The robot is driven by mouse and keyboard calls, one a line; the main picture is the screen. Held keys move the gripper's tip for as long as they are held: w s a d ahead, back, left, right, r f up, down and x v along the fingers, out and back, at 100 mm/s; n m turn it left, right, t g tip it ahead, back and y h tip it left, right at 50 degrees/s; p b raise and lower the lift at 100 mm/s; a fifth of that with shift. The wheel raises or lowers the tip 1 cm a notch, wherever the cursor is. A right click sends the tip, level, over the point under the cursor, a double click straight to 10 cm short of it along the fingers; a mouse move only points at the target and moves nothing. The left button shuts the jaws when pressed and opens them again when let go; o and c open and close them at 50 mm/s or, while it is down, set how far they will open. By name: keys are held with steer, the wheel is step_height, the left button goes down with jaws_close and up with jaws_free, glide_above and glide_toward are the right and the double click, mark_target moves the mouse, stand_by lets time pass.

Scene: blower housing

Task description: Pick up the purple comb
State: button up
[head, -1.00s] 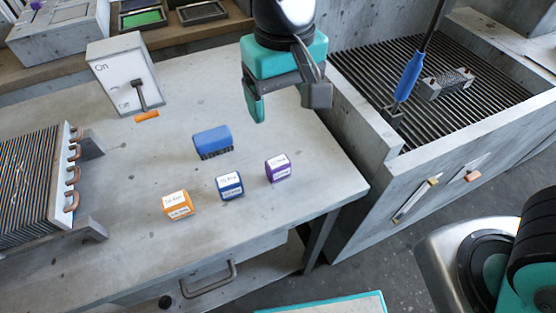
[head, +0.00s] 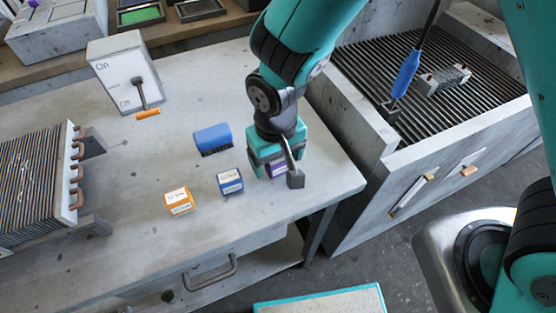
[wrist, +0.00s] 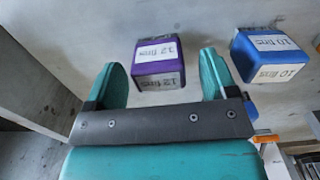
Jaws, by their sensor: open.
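The purple comb is a small purple block with white labels reading "12 fins". In the wrist view the purple comb (wrist: 146,50) lies just beyond my gripper (wrist: 162,68), lined up with the gap between its two teal fingertips. The fingers are open, with visible space on both sides of the comb. In the head view my gripper (head: 275,173) is low over the table's right part. It hides most of the purple comb (head: 277,170); only a small purple and white patch shows. I cannot tell whether the fingertips reach down beside it.
A dark blue comb (head: 230,181) sits close left of my gripper, labelled "10 fins" in the wrist view (wrist: 262,52). An orange comb (head: 179,201) and a larger blue brush-like block (head: 212,139) lie further left. The table's front edge is near.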

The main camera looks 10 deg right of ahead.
steer(key=shift+f, duration=0.85)
steer(key=c, duration=1)
step_height(320, 180, up, 20)
steer(key=shift+r+b, duration=0.1)
steer(key=shift+b, duration=0.25)
